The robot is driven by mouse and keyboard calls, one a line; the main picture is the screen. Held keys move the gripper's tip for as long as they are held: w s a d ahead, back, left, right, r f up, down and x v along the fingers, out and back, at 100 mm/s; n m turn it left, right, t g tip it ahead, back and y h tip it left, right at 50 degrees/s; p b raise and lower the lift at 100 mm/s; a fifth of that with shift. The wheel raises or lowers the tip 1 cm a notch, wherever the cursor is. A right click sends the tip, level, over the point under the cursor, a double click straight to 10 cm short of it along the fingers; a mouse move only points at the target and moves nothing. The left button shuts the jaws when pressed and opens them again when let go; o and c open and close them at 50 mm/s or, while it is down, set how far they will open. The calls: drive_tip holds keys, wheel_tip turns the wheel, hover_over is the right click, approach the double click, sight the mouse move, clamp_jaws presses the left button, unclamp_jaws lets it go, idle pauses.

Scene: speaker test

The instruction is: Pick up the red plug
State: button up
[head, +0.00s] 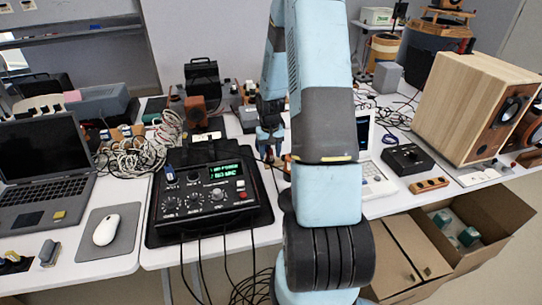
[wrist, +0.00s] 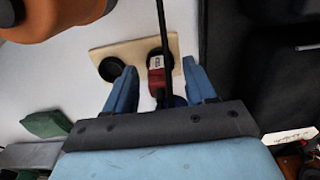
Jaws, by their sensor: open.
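In the wrist view, the red plug (wrist: 156,78) with a dark upper part stands between the fingers of my gripper (wrist: 159,66). A thin black rod or cable runs from it to the top of the picture. The plug is at the right end of a pale wooden board (wrist: 134,51) with a round black socket (wrist: 112,69) on its left. My fingers are open on either side of the plug, with a gap visible on each side. In the head view, my gripper (head: 269,128) is low over the back table, and my arm covers much of that area. I cannot make out the plug there.
In the wrist view, an orange rounded object (wrist: 55,15) is close at upper left and a dark case (wrist: 262,75) at right. In the head view, a black control box (head: 210,190), tangled cables (head: 135,148) and a wooden speaker (head: 465,105) crowd the tables.

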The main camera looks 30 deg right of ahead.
drive_tip(key=shift+c, duration=0.3)
clamp_jaws()
drive_tip(key=shift+r, duration=0.15)
